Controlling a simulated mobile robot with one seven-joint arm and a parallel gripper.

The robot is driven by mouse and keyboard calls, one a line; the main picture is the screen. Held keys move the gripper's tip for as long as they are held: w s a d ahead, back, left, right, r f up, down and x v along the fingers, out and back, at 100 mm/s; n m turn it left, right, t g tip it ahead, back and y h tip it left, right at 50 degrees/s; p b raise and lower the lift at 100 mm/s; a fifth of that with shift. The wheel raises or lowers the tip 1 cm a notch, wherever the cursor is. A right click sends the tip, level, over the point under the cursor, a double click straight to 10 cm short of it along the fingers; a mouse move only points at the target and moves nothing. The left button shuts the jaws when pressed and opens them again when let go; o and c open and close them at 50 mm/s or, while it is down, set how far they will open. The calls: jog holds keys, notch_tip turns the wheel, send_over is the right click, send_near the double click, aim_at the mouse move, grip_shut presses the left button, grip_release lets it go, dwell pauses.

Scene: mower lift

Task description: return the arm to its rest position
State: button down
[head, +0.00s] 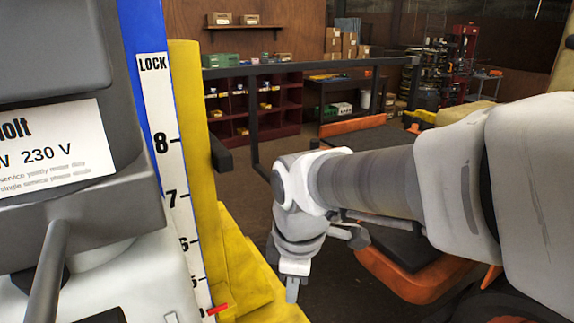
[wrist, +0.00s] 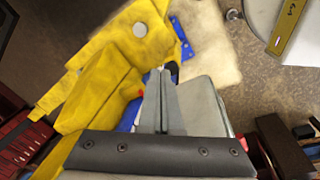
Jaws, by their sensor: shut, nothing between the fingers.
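My arm reaches in from the right of the head view and bends down at the wrist. My gripper (head: 291,290) points down just right of the yellow lift column (head: 195,130), apart from it in the picture. In the wrist view my gripper (wrist: 160,75) shows two grey fingers close together, with nothing seen between them. The lift's yellow parts (wrist: 100,85) lie below and left of the fingers there.
A blue post with a LOCK scale (head: 165,150) and a red pointer (head: 217,309) stands at left, beside a grey 230 V unit (head: 50,150). An orange machine part (head: 410,275) lies beneath my arm. A dark rail frame (head: 255,120) and shelves (head: 285,105) stand behind.

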jog(key=s+d+r+m+t, duration=0.1)
jog(key=s+d+r+m, duration=0.1)
jog(key=s+d+m, duration=0.2)
jog(key=s+d+r+m+t, duration=0.2)
jog(key=s+d+m, duration=0.2)
jog(key=d+m, duration=0.5)
jog(key=m, duration=0.3)
jog(key=shift+d+r+m+t+h, duration=0.3)
jog(key=shift+d+r+m, duration=0.05)
jog(key=shift+r+m, duration=0.05)
jog(key=shift+a, duration=0.15)
